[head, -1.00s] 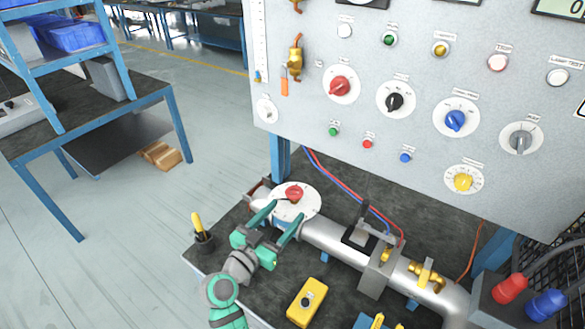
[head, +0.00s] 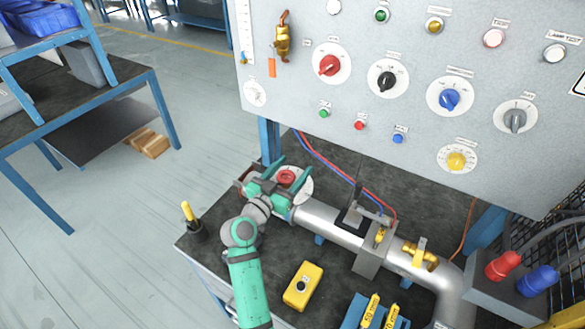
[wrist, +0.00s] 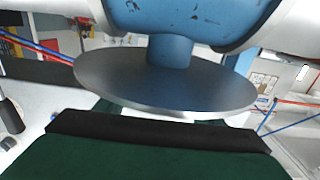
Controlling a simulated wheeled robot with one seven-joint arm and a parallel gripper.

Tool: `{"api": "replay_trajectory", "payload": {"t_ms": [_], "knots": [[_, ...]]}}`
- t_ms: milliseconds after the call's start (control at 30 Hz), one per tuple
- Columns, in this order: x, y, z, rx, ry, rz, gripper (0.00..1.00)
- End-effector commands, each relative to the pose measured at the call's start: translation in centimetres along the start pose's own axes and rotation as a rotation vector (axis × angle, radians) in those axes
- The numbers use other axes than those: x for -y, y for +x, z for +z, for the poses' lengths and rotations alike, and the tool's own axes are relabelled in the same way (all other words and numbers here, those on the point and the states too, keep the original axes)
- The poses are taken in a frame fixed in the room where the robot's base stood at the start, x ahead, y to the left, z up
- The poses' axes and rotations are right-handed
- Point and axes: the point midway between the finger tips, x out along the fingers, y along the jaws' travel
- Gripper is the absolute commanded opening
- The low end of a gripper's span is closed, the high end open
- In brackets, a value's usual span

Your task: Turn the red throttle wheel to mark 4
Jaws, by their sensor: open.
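The red throttle wheel (head: 286,177) sits on a round white dial plate (head: 306,186) on the grey pipe (head: 328,222) in the head view. My gripper (head: 280,184) is open, its green fingers on either side of the wheel. I cannot tell whether they touch it. The gripper hides part of the plate, and the marks are too small to read. In the wrist view, a dark green finger with a black pad (wrist: 160,130) lies low in the picture. Above it are a grey disc (wrist: 165,82) and a blue rounded body (wrist: 190,18), which I cannot identify.
The panel (head: 400,140) with several knobs and buttons stands behind the pipe. A yellow box (head: 303,287) and a blue tray (head: 352,311) lie on the bench. A dark cup (head: 197,231) stands at its left edge. Red and blue cables (head: 340,172) run behind the wheel.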

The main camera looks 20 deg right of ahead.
Motion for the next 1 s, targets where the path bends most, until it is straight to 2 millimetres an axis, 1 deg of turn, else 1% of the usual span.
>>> {"api": "replay_trajectory", "payload": {"t_ms": [300,333,367,400,500,700,1000], "knots": [[0.06,0.29,0.00,0.000,0.001,-0.002,0.62],[0.06,0.29,-0.01,0.000,0.001,-0.002,0.59],[0.06,0.28,-0.01,0.000,0.001,-0.002,0.52],[0.06,0.28,-0.01,0.000,0.001,-0.002,0.43],[0.07,0.27,-0.01,0.000,0.001,-0.002,0.20],[0.10,0.30,0.01,0.002,0.001,0.019,0.20],[-0.57,0.27,0.07,0.004,0.000,0.219,0.21]]}}
